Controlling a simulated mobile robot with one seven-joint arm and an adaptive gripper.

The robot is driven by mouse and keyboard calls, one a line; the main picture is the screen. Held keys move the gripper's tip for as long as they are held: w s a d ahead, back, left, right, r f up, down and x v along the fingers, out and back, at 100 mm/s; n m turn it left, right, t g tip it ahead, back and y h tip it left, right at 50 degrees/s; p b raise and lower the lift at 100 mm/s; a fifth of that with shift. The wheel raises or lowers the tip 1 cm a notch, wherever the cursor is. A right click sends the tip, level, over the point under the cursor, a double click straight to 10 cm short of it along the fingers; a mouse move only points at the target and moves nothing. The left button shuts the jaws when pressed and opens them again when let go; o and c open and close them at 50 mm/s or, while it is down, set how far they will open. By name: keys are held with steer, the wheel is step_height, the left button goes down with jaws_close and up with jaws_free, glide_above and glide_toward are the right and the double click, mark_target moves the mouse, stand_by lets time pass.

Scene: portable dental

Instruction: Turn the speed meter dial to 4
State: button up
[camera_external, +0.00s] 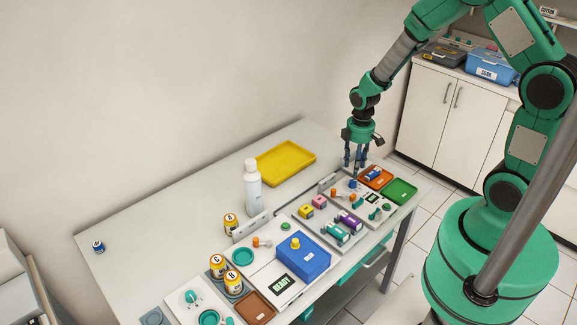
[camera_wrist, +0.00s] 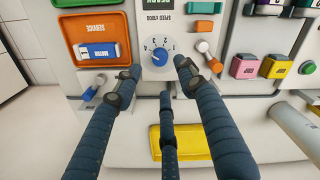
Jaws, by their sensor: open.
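The speed meter dial is a round pale plate with a blue knob (camera_wrist: 159,57) and small numbers around it, in the upper middle of the wrist view. The number the knob points to is too small to read surely. In the external view the blue knob (camera_external: 352,184) is small, on the panel below my fingers. My gripper (camera_wrist: 160,80) has dark blue fingers spread apart, open and empty. Two fingertips lie either side of the dial and a third lies below it in the wrist view. In the external view my gripper (camera_external: 356,165) points down over the panel's far end.
An orange service tray (camera_wrist: 66,40) holds a blue and white motor block (camera_wrist: 98,51), left of the dial. An orange-tipped lever (camera_wrist: 204,47) is close on the right, a blue-tipped lever (camera_wrist: 89,93) at lower left. A yellow tray (camera_external: 286,163) lies behind the panel.

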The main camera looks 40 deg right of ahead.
steer(key=shift+r, duration=2.25)
steer(key=shift+r, duration=0.1)
steer(key=s+a+r+m+t, duration=0.15)
steer(key=s+r, duration=0.25)
steer(key=r, duration=0.7)
steer(key=s+a+r+m+t, duration=0.1)
steer(key=s+r+m, duration=0.2)
steer(key=r, duration=0.7)
steer(key=s+a+r+m+t+b, duration=0.1)
steer(key=s+r+m+t, duration=0.2)
steer(key=s+r, duration=0.8)
steer(key=s+m, duration=0.1)
steer(key=s, duration=0.3)
steer(key=shift+s+r, duration=0.4)
